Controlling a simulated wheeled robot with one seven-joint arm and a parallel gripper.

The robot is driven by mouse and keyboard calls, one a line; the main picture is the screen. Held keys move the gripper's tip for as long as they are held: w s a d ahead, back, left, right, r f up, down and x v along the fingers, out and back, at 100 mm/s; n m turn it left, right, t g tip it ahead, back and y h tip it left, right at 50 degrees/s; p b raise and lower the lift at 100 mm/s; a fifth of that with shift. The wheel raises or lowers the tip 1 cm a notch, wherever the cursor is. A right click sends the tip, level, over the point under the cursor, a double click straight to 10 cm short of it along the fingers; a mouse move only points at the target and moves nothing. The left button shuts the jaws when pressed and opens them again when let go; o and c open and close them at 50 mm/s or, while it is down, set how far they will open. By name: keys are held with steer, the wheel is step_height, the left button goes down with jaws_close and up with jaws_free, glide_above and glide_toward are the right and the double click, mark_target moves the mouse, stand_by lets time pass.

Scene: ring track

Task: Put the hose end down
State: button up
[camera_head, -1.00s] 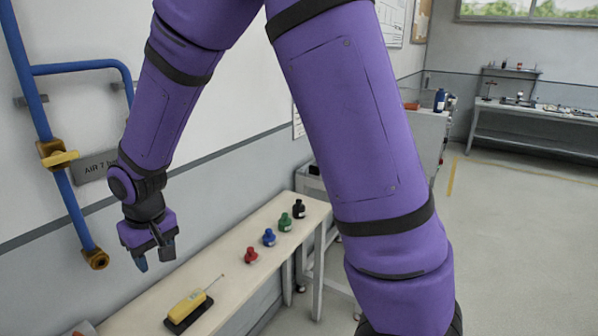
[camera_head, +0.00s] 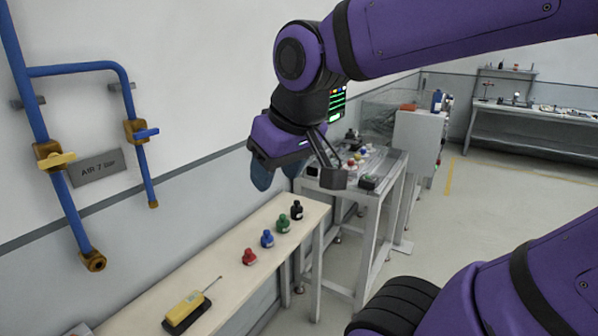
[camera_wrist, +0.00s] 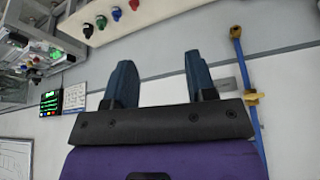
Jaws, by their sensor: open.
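No hose end can be made out in either view. My gripper (camera_head: 277,174) is open, with nothing between its fingers. In the head view it hangs in the air above the far end of the wooden bench (camera_head: 222,262), near the wall. In the wrist view my two blue fingers (camera_wrist: 160,72) stand apart with only wall between them. A blue pipe (camera_head: 65,190) with a yellow-handled valve runs down the wall at the left. Its open brass end (camera_head: 93,261) has nothing attached. A second, thinner pipe (camera_head: 146,175) with a blue-handled valve hangs beside it.
A yellow handheld device (camera_head: 187,308) lies on a dark pad on the bench. A metal table (camera_head: 385,165) with small parts stands beyond. Floor at the right is clear.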

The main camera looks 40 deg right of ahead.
steer(key=shift+s+d+r, duration=0.1)
steer(key=shift+s+d, duration=0.2)
steer(key=shift+s, duration=0.65)
steer(key=shift+s+d+r, duration=0.1)
steer(key=shift+s+d, duration=0.15)
steer(key=shift+s, duration=0.65)
